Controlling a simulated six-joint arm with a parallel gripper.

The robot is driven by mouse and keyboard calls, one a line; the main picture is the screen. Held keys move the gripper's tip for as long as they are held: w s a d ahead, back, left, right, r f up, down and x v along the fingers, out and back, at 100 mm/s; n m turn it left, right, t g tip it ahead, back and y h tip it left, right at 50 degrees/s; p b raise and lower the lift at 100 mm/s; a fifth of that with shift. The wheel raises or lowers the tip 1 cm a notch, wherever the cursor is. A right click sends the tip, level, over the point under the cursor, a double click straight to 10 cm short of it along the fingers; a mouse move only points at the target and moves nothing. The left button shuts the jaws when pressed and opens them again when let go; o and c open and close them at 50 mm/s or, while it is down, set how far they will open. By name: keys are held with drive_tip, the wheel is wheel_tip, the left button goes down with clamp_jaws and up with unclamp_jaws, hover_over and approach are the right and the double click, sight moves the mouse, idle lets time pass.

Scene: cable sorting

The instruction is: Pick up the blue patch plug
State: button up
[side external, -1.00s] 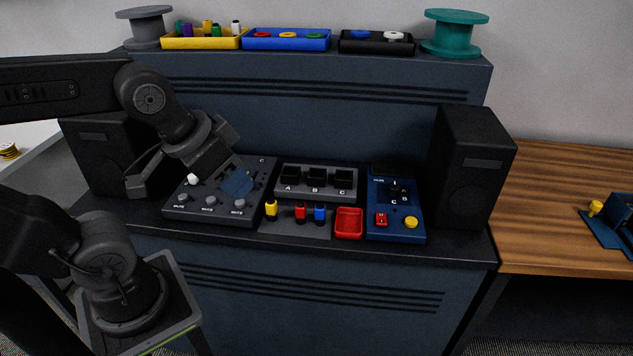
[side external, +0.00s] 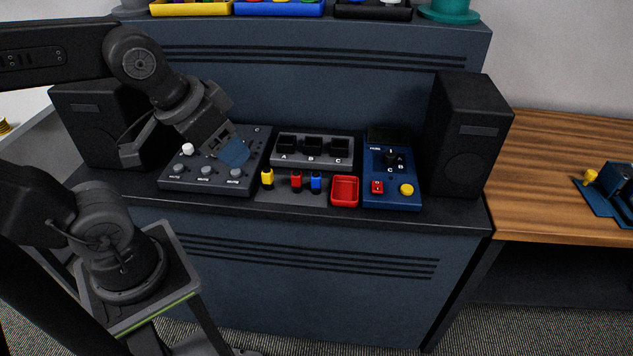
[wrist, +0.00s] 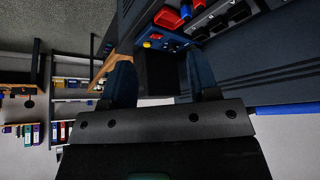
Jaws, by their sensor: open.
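The blue patch plug (side external: 316,182) stands upright on the console shelf, at the right end of a row with a red plug (side external: 296,182) and a yellow plug (side external: 267,179). Behind the row is a grey block (side external: 312,163) with sockets marked A, B and C. My gripper (side external: 235,153) is open and empty, with blue fingertips, above the mixer panel to the left of the plugs. It is well apart from the blue plug. In the wrist view, my gripper's fingers (wrist: 161,72) are spread, and a small blue shape at the top edge appears to be the plug.
A red tray (side external: 345,205) sits just right of the blue plug. A blue control panel (side external: 391,197) with a dial and red and yellow buttons is beyond it. Dark speakers (side external: 467,135) flank the shelf. The mixer panel (side external: 210,185) lies under my gripper.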

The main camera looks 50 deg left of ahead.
drive_tip(key=shift+o, duration=0.2)
drive_tip(key=m+g, duration=0.5)
drive_tip(key=g, duration=0.1)
hover_over(316, 172)
wheel_tip(316, 172, down, 11)
wheel_tip(316, 172, down, 13)
drive_tip(key=shift+d+f, duration=0.1)
drive_tip(key=shift+c, duration=0.3)
drive_tip(key=c, duration=1)
drive_tip(key=shift+o, duration=0.2)
